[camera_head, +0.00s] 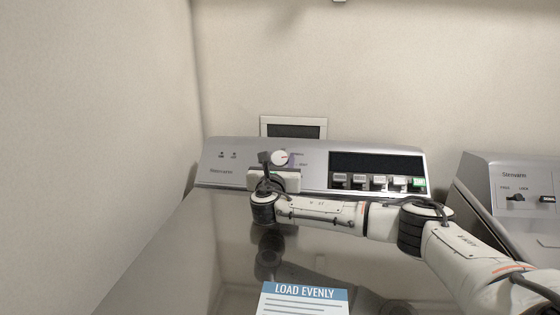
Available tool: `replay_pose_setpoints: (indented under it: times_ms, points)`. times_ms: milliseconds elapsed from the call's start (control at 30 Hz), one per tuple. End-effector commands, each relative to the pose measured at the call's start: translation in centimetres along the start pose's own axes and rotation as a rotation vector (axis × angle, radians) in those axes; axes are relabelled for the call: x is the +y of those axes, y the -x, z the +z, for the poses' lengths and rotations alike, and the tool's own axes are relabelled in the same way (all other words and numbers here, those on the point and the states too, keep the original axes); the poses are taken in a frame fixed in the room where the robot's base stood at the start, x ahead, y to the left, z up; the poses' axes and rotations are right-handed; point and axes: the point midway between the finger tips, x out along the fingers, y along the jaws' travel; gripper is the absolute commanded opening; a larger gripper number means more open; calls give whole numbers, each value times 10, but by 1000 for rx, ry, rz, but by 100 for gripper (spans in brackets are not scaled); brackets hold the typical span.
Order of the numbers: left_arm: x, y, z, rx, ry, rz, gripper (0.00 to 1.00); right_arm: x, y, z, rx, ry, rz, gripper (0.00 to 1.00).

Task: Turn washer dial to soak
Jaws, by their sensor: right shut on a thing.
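The washer's grey control panel (225,171) stands at the back of the machine. My right arm comes in from the right, low across the front of the panel. The gripper is shut on the dial, and its white body hides the panel's lower part below the dial. My left gripper is not in view.
A dark display and several buttons (376,181) sit right of the dial. The glossy lid (190,250) bears a "LOAD EVENLY" label (304,298). A second machine (520,180) stands at right. A wall is close on the left, with a wall plate (293,121) behind.

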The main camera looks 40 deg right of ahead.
Motion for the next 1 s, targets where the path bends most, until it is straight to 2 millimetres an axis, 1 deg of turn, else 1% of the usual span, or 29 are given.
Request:
replay_pose_setpoints:
  times_ms: [167,367,667,1000]
  points:
    - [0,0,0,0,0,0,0,1,1,-1,2,-15,-18,19]
    - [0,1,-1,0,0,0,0,1,1,-2,3,-75,-91,19]
    - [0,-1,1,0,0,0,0,2,1,-3,4,-222,-273,19]
    - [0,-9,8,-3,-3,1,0,1,1,-3,2,-368,-454,19]
